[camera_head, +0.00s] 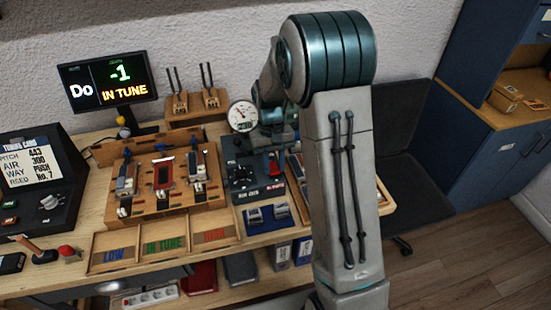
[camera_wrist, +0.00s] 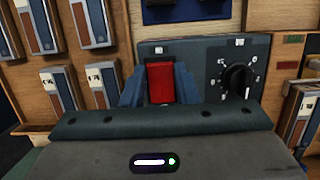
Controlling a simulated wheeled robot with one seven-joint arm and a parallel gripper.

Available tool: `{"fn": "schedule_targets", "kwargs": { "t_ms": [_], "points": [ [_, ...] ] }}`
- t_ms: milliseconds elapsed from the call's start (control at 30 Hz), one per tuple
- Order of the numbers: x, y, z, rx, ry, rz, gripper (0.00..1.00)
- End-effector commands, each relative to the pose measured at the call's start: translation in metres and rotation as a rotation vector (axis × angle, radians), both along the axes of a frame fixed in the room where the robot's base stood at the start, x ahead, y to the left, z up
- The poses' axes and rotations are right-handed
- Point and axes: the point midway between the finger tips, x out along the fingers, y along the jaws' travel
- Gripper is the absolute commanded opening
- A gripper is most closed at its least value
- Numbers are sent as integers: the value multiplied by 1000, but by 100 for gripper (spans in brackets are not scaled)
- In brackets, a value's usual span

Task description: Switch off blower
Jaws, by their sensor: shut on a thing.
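The blower control panel (camera_wrist: 211,62) is a dark grey box with a red rocker switch (camera_wrist: 160,83) and a black round knob (camera_wrist: 238,80) to the right of the switch. My gripper (camera_wrist: 159,88) has its blue-grey fingers on both sides of the red switch and is shut on it. The gripper's body covers the lower part of the panel. In the head view the dark panel (camera_head: 240,183) stands on the bench, and a bit of red (camera_head: 274,166) shows below my arm. My arm hides much of that area.
A round pressure gauge (camera_head: 242,116) stands behind the panel. To its left is a wooden rack (camera_head: 163,207) with reed-like pieces. Sorting trays labelled LOW, IN TUNE and a third in red line the bench front. A black chair (camera_head: 420,170) is at right.

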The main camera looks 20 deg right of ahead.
Motion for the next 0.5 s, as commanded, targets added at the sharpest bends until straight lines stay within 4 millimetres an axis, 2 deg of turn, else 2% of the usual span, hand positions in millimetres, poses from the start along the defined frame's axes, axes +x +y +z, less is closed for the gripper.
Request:
{"fn": "schedule_targets", "kwargs": {
  "t_ms": [433, 467, 500],
  "points": [
    [2, 0, 1, 1, 25, 0, 4],
    [2, 0, 1, 1, 25, 0, 36],
    [2, 0, 1, 1, 25, 0, 47]
  ]
}}
